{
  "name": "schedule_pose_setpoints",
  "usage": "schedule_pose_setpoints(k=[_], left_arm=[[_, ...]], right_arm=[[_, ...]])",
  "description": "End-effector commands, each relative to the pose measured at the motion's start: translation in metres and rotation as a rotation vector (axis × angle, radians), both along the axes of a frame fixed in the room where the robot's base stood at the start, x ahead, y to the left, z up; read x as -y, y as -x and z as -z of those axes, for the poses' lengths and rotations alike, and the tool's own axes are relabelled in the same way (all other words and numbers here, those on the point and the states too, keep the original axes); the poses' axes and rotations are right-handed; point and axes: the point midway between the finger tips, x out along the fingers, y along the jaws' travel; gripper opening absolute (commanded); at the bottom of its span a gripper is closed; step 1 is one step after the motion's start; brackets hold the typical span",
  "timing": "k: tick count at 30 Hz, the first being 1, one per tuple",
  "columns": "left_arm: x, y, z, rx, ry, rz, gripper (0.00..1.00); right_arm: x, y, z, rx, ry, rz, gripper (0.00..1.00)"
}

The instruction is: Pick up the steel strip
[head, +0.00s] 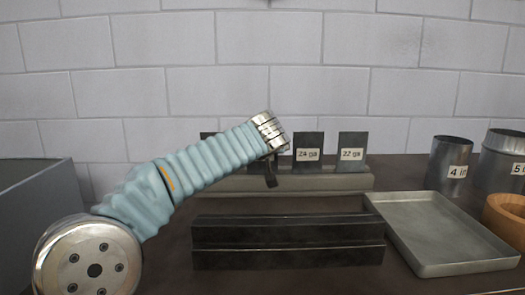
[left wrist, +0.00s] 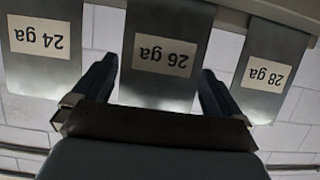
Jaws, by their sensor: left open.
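Several steel strips with gauge labels stand in a rack (head: 345,183) at the back of the bench. In the head view the 24 ga strip (head: 308,147) and 22 ga strip (head: 351,148) show clearly, while my left arm covers most of the strips left of them. My left gripper (head: 270,175) is at the rack, left of the 24 ga strip. In the left wrist view my left gripper (left wrist: 158,68) is open, its fingers on either side of the upside-down 26 ga strip (left wrist: 168,28). Gaps show between strip and fingers. The 28 ga strip (left wrist: 268,68) is beside it. My right gripper is not in view.
A dark ridged metal block (head: 290,240) lies in front of the rack. A shallow grey tray (head: 440,235) is to its right. Labelled metal cylinders (head: 450,160) and a wooden round container (head: 506,217) stand at far right. A grey bin (head: 35,200) is at left.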

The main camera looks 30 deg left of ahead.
Motion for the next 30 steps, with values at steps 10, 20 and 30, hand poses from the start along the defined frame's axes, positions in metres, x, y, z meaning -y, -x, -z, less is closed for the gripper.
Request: schedule_pose_setpoints(k=[10, 20, 30], left_arm=[[-0.003, -0.005, 0.003, 0.0, 0.001, 0.0, 0.94], [-0.003, -0.005, 0.003, 0.001, 0.0, 0.0, 0.61], [-0.003, -0.006, -0.017, 0.005, 0.002, -0.001, 0.61]], right_arm=[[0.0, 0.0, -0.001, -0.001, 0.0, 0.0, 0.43], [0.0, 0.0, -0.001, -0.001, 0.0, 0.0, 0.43], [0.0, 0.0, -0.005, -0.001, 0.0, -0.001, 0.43]])
